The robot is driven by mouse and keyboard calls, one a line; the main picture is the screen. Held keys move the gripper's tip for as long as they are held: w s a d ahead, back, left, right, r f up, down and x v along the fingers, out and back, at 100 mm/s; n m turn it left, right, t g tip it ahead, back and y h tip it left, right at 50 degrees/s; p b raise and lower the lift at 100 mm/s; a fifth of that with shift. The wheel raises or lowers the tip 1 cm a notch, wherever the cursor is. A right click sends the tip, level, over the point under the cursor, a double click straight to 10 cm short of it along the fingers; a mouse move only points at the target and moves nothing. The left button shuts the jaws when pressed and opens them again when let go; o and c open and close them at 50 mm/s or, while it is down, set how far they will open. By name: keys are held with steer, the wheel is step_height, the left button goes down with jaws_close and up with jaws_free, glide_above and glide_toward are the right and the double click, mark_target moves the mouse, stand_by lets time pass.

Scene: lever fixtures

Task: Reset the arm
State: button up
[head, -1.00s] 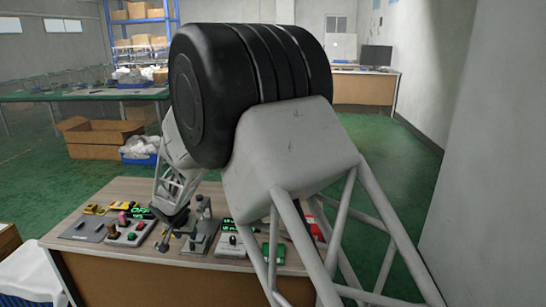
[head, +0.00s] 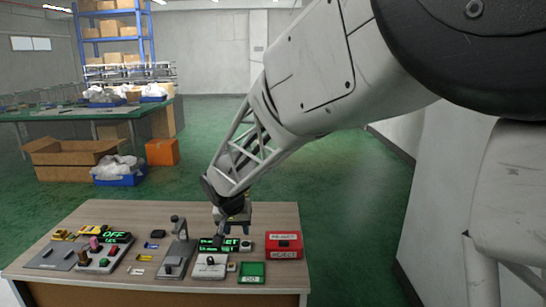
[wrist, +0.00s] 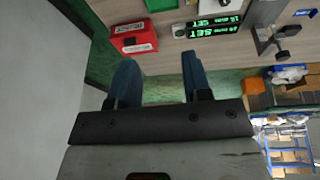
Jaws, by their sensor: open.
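My arm comes in from the right of the head view, in front of the bench. My gripper (head: 220,226) points down over the middle of the bench, partly hidden by its own wrist. In the wrist view my gripper (wrist: 158,72) shows two blue fingers spread apart, with nothing between them.
A wall stands to the right.

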steer(key=s+d+r, duration=0.5)
steer(key=s+d, duration=0.3)
steer(key=d, duration=0.4)
steer(key=s+d, duration=0.8)
steer(key=s, duration=0.5)
steer(key=s+d+r+g, duration=0.1)
steer(key=s+d, duration=0.7)
steer(key=s, duration=0.6)
steer(key=shift+s+d+r+y, duration=0.15)
steer(key=shift+s+d+y, duration=0.15)
steer(key=shift+d, duration=0.1)
steer(key=shift+w, duration=0.1)
